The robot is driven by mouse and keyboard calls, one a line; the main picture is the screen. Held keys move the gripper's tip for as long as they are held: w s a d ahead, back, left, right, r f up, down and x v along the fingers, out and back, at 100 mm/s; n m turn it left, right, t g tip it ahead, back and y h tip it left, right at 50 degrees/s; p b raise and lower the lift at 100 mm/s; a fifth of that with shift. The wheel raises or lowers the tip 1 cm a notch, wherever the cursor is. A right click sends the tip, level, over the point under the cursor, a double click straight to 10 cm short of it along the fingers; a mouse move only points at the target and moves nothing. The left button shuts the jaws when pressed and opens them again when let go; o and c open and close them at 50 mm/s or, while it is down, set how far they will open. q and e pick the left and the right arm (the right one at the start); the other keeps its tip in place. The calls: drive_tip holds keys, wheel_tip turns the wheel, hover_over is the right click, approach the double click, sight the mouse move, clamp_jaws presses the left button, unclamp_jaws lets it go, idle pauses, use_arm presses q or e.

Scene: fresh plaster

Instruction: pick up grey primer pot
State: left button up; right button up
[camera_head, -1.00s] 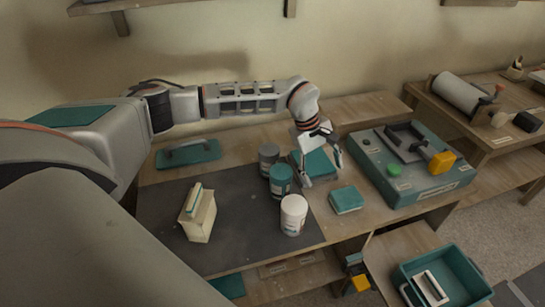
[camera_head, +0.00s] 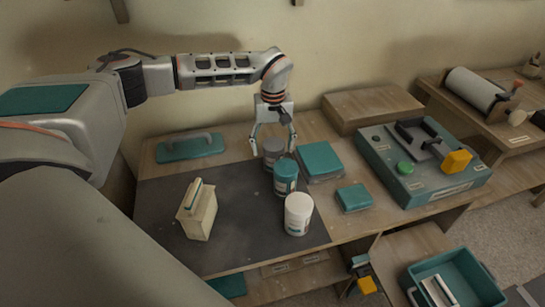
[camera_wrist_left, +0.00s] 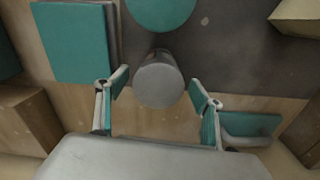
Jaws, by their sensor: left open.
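The grey primer pot (camera_head: 272,152) stands upright at the back edge of the dark mat, behind a teal pot (camera_head: 286,174). My left gripper (camera_head: 272,150) is open above and around it, with one finger on each side. In the left wrist view the grey pot (camera_wrist_left: 159,82) sits ahead of the open fingers of the left gripper (camera_wrist_left: 158,90), roughly centred between them. I see clear space between the pot and each finger there. My right gripper is not in view.
A white pot (camera_head: 298,214) stands in front of the teal pot. A teal box (camera_head: 319,160) is close on the right, and a float (camera_head: 190,147) lies on the left. A cream block (camera_head: 197,212) stands on the mat (camera_head: 240,238). A wooden box (camera_head: 372,106) is behind.

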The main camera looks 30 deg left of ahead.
use_arm(q)
wheel_tip(320, 180, down, 5)
drive_tip(key=shift+w+d+f, duration=0.1)
idle(0.3)
drive_tip(key=c, duration=1.6)
